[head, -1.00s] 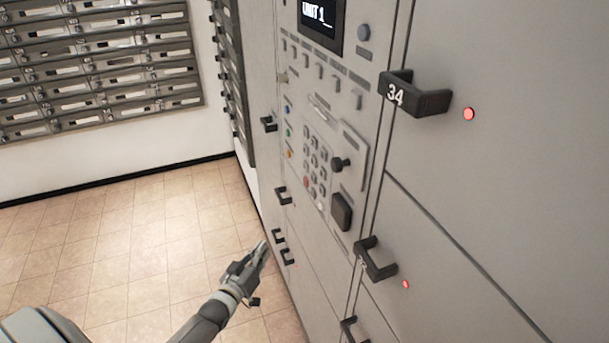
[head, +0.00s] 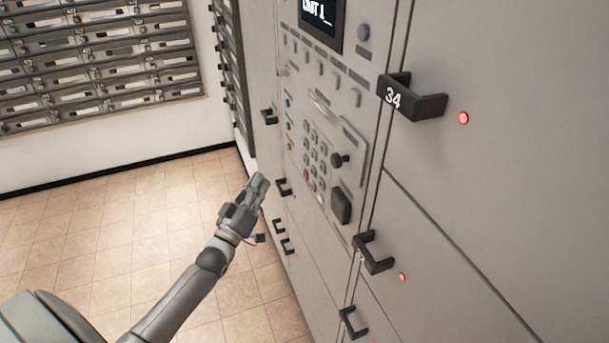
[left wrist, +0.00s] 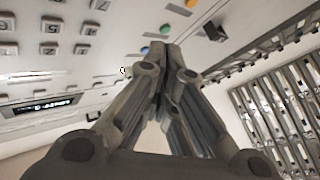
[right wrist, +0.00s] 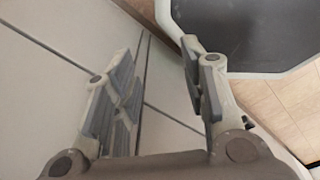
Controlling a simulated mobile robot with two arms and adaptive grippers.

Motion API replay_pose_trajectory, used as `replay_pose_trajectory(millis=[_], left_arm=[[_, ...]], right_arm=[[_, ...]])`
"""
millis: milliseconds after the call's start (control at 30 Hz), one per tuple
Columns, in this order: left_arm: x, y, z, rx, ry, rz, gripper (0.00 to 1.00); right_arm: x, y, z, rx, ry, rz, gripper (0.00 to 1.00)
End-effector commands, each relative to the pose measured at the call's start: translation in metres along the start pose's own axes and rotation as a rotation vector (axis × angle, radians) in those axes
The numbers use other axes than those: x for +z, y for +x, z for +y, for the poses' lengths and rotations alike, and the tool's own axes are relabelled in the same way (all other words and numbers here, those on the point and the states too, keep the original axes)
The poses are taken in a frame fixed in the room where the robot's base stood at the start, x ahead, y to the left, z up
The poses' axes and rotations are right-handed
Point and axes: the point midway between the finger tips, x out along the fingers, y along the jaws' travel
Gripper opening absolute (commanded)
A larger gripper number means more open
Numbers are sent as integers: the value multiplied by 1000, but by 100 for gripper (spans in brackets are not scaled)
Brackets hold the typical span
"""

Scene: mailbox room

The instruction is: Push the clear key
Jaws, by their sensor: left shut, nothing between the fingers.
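The keypad (head: 316,152) is a block of small grey keys on the grey locker panel, with a red key (head: 306,173) at its lower left. Key labels are too small to read in the head view, so I cannot tell which is the clear key. My left gripper (head: 258,182) is shut and empty, left of the keypad and apart from it. In the left wrist view, its closed fingertips (left wrist: 162,46) point up toward the panel, with several keys (left wrist: 50,48) at the upper left. My right gripper (right wrist: 155,55) is open and empty in the right wrist view.
A screen (head: 322,20) reading "UNIT 1" sits above the keypad. A black knob (head: 338,160) and a dark square block (head: 341,206) protrude beside it. Black handles, such as number 34 (head: 412,99), stick out from the doors. The tiled floor (head: 130,225) at left is clear.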

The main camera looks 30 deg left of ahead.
Motion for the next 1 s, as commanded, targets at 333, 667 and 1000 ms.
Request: replay_pose_trajectory(millis=[333, 667, 1000], left_arm=[[26, 33, 24, 1, -2, 1, 0], [40, 54, 39, 0, 1, -1, 0], [42, 56, 42, 0, 1, -1, 0]], right_arm=[[0, 11, -2, -2, 1, 2, 40], [0, 17, -1, -1, 1, 2, 40], [0, 17, -1, 0, 0, 2, 40]])
